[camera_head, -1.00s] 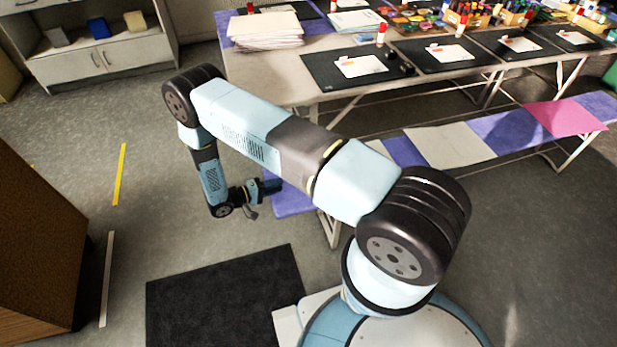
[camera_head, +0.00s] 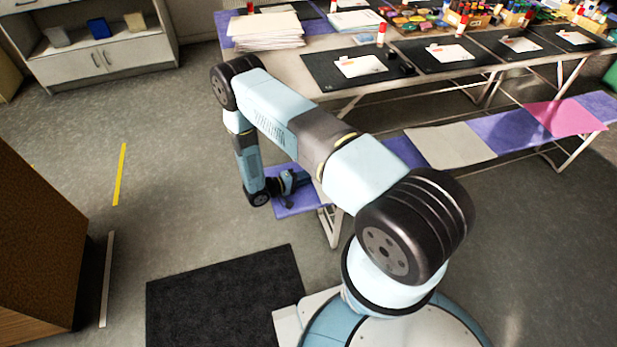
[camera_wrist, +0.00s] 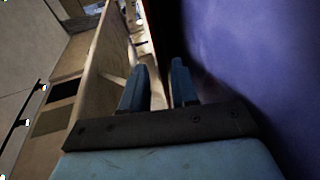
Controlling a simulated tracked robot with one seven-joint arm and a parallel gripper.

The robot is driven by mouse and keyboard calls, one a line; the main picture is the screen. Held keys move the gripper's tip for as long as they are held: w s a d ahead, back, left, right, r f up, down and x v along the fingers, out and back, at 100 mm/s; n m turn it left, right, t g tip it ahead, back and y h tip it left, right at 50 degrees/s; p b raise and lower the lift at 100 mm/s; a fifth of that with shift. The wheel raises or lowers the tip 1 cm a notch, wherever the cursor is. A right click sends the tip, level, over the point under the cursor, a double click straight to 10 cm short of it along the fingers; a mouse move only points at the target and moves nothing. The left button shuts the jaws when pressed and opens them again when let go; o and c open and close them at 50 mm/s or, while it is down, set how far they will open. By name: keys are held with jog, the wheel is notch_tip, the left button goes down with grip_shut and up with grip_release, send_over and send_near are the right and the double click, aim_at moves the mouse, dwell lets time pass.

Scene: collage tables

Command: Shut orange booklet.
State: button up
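I cannot make out an orange booklet for certain in either view. In the wrist view, a thin reddish edge (camera_wrist: 156,32) runs beyond the fingertips, too narrow to identify. My gripper (camera_wrist: 162,68) shows two blue fingers apart, with a gap and nothing held between them. In the head view my arm reaches left and down, and its end is low over the left end of the purple bench (camera_head: 298,204). The fingertips are hard to see there. A purple surface (camera_wrist: 255,60) fills the right of the wrist view, close to the fingers.
A long table (camera_head: 310,76) stands behind the bench, with black mats (camera_head: 322,70), white cards (camera_head: 360,66), a paper stack (camera_head: 264,32) and glue sticks. A metal bench leg (camera_head: 331,228) is near my arm. A brown cabinet (camera_head: 30,240) stands left.

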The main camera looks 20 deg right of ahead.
jog(key=shift+d, duration=0.35)
jog(key=shift+c, duration=0.2)
grip_shut()
dwell(1.0)
